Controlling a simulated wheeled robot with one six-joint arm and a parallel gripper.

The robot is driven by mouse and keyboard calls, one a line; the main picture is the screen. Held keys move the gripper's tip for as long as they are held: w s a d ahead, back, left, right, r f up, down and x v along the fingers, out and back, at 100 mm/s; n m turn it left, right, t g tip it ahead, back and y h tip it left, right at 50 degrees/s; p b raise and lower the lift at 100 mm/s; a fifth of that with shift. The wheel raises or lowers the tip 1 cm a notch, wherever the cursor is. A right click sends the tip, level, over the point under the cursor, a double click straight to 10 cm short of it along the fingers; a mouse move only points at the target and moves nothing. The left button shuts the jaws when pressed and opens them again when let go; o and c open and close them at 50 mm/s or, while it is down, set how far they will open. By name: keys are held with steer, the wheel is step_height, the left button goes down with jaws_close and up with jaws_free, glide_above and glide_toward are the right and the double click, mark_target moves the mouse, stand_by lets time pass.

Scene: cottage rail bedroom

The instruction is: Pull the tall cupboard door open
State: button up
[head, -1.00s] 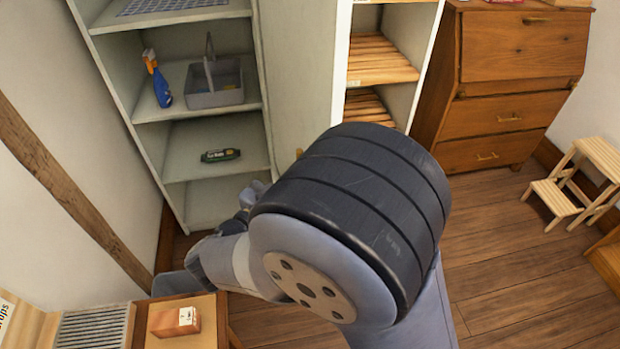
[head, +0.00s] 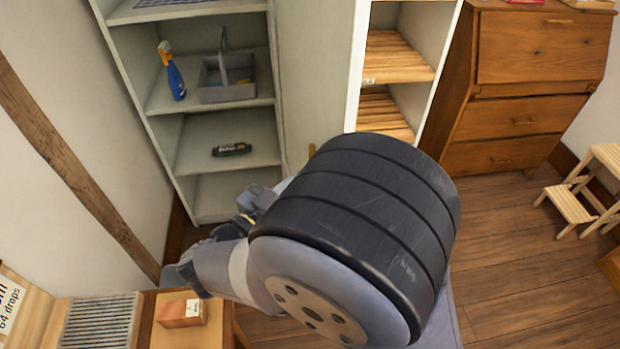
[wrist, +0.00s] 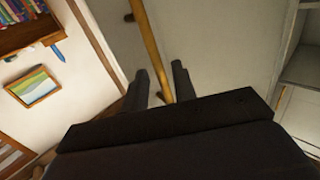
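The tall cupboard (head: 197,135) stands at the left in the head view with its shelves exposed. Its pale grey-green door (head: 305,80) stands swung out at the right side of the shelves. It also fills the middle of the wrist view (wrist: 215,45). A long brass-coloured bar handle (wrist: 150,40) runs along the door; a short piece shows in the head view (head: 311,151). My gripper (wrist: 161,70) has its two fingers apart on either side of the handle's lower part, with gaps visible. My arm hides the lower door and the fingertips in the head view.
A spray bottle (head: 171,70), a grey caddy (head: 228,83) and a dark item (head: 232,149) are on the cupboard shelves. A wooden bureau (head: 530,85) and a step stool (head: 580,190) stand right. A small box (head: 181,313) sits at lower left.

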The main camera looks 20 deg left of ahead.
steer(key=v, duration=0.8)
steer(key=shift+b, duration=0.4)
steer(key=shift+w, duration=0.1)
steer(key=p+x, duration=0.1)
steer(key=x, duration=0.9)
steer(key=shift+w+d, duration=0.2)
steer(key=shift+w, duration=0.15)
steer(key=shift+d, duration=0.1)
steer(key=shift+w+d, duration=0.1)
steer(key=shift+d, duration=0.05)
